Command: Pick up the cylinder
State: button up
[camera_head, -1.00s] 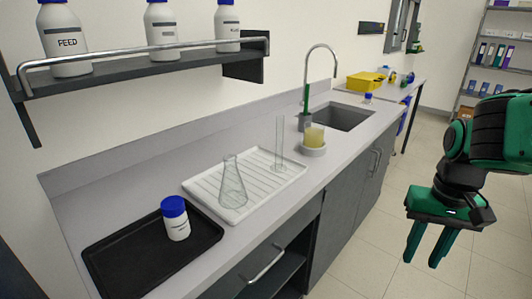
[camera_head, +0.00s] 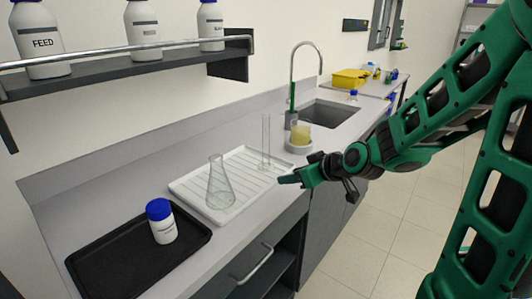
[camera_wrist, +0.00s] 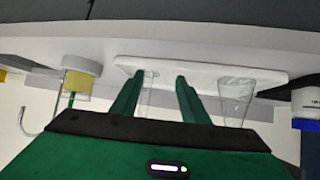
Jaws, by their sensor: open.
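The clear glass cylinder (camera_head: 266,140) stands upright on the white ribbed drying tray (camera_head: 182,190), at its back right. It also shows in the wrist view, inverted there, as a faint clear tube (camera_wrist: 147,92) in line with the space between my fingers, closer to the left one. My gripper (camera_head: 283,180) is at the front right edge of the tray, pointing left in the head view. In the wrist view its two green fingers (camera_wrist: 160,78) are apart, with nothing held. A conical glass flask (camera_head: 219,185) stands on the tray to the left of the cylinder.
A beaker of yellow liquid (camera_head: 301,133) stands on a round grey base just right of the cylinder, near the sink (camera_head: 331,112). A black tray (camera_head: 118,263) with a blue-capped bottle (camera_head: 162,224) is at the front left. A bottle shelf (camera_head: 120,70) overhangs the counter's left.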

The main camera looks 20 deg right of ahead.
aim_at(265, 132)
jog(key=w+a+r+t, duration=0.1)
jog(key=w+r+t, duration=0.1)
jog(key=w, duration=0.1)
jog(key=w+a+r+m+t, duration=0.1)
jog(key=w+r+t, duration=0.2)
jog(key=w+a+r+t, duration=0.1)
jog(key=w+r+t, duration=0.1)
jog(key=w, duration=0.1)
jog(key=shift+w+r+m, duration=0.1)
jog(key=shift+r+m, duration=0.3)
jog(key=x, duration=1)
jog(key=shift+w+d+r, duration=0.25)
jog(key=shift+w+r, duration=0.05)
jog(key=shift+w, duration=0.15)
grip_shut()
